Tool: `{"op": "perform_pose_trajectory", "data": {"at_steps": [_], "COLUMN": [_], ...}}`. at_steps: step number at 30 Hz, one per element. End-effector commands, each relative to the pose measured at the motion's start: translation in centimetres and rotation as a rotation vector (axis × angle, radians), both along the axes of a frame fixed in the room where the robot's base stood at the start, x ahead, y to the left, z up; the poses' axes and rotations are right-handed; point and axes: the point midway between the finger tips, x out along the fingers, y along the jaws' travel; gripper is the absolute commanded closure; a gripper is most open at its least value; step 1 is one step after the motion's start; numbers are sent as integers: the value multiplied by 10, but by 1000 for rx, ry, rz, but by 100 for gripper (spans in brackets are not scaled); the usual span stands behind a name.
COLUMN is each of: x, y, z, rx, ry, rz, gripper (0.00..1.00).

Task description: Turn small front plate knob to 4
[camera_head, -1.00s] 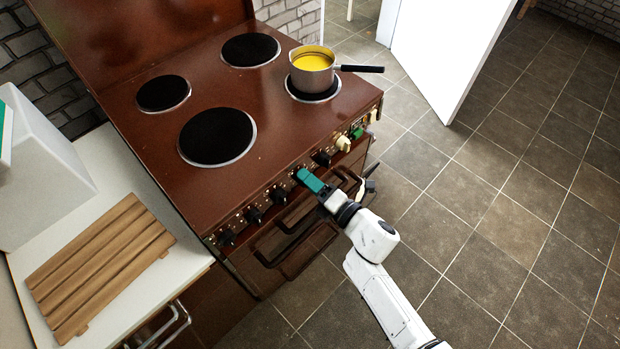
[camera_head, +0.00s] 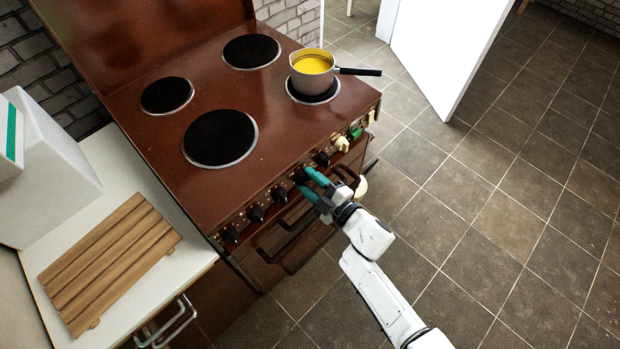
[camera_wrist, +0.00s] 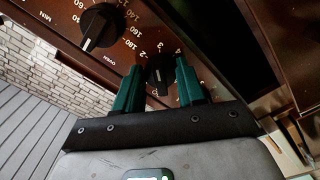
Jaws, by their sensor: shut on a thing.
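My gripper (camera_head: 306,182) is at the stove's front panel, its two teal fingers shut on a black knob (camera_wrist: 160,74). In the wrist view the fingers (camera_wrist: 160,86) stand on either side of this knob. Small pale digits, among them 2, 3 and 4, are printed around its far side. I cannot tell exactly which digit its pointer meets. In the head view the fingers mostly hide the knob. Another black knob (camera_wrist: 98,27), with a temperature scale, is up and left in the wrist view, apart from my fingers.
The brown stove (camera_head: 265,130) carries a pot (camera_head: 312,78) of yellow liquid on its right plate. More black knobs (camera_head: 256,214) and a cream knob (camera_head: 343,145) line the panel. Dark handles (camera_head: 297,262) jut out below. A wooden rack (camera_head: 112,262) lies on the left counter; tiled floor is open at right.

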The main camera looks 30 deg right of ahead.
Motion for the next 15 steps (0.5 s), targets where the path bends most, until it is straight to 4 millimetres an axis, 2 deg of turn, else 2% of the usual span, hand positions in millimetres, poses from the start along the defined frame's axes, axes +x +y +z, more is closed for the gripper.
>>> {"op": "perform_pose_trajectory", "data": {"at_steps": [15], "x": [-1], "y": [0], "z": [-2], "rx": [466], "ry": [157], "rz": [-5], "gripper": [91]}}
